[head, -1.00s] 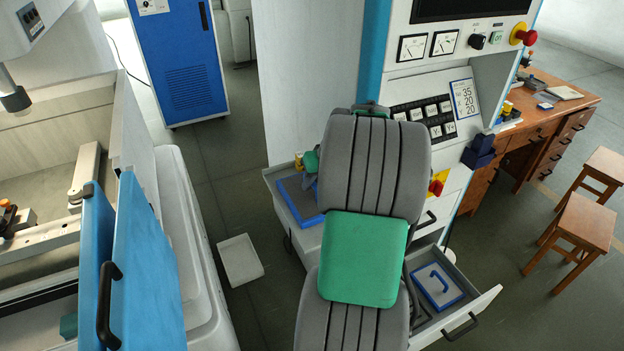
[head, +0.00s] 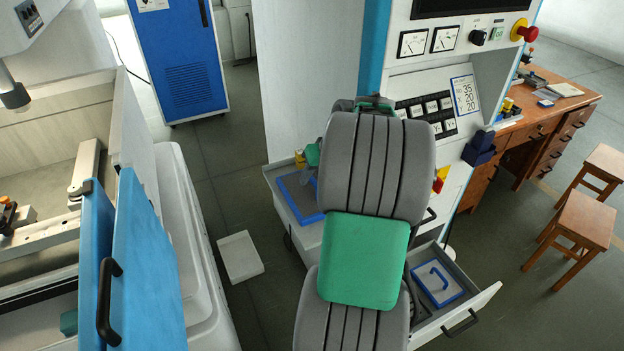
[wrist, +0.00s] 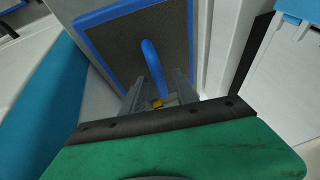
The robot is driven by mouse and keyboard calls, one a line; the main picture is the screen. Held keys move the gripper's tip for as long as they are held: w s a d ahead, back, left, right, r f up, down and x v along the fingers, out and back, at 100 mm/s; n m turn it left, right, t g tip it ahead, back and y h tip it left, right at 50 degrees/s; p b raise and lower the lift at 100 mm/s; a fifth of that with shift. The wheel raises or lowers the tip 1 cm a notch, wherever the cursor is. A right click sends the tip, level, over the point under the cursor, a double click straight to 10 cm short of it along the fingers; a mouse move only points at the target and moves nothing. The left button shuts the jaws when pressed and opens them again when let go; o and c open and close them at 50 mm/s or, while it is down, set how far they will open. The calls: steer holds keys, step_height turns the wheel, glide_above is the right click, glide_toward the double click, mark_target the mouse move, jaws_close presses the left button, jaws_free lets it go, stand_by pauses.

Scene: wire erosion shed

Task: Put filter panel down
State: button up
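The filter panel (head: 296,205) is a flat grey plate with a blue rim. In the head view it lies on the grey surface left of my arm, partly hidden by the arm. In the wrist view the panel (wrist: 110,50) fills the upper middle, with its upright blue handle (wrist: 149,57) showing. My gripper (wrist: 160,80) is at the handle, one grey finger on each side. A gap shows between the fingers and the handle, so the gripper looks open. In the head view my arm hides most of the gripper.
An open drawer (head: 486,300) at lower right holds a similar blue-rimmed panel (head: 437,284). The control cabinet (head: 400,75) stands close behind my arm. A blue door with a black handle (head: 107,300) is at left. A white tray (head: 240,258) lies on the floor.

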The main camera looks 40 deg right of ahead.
steer(key=a+v, duration=0.1)
steer(key=v, duration=1)
steer(key=w+a+f+n, duration=0.1)
steer(key=w+a+n, duration=0.1)
steer(key=a, duration=2)
steer(key=s+a+f+n+g, duration=0.1)
steer(key=s+a+f+n, duration=0.1)
steer(key=s+a+f, duration=0.3)
steer(key=s+a, duration=0.3)
steer(key=a, duration=0.1)
steer(key=shift+s+a+h, duration=0.15)
steer(key=shift+s+h, duration=0.1)
steer(key=shift+h, duration=0.15)
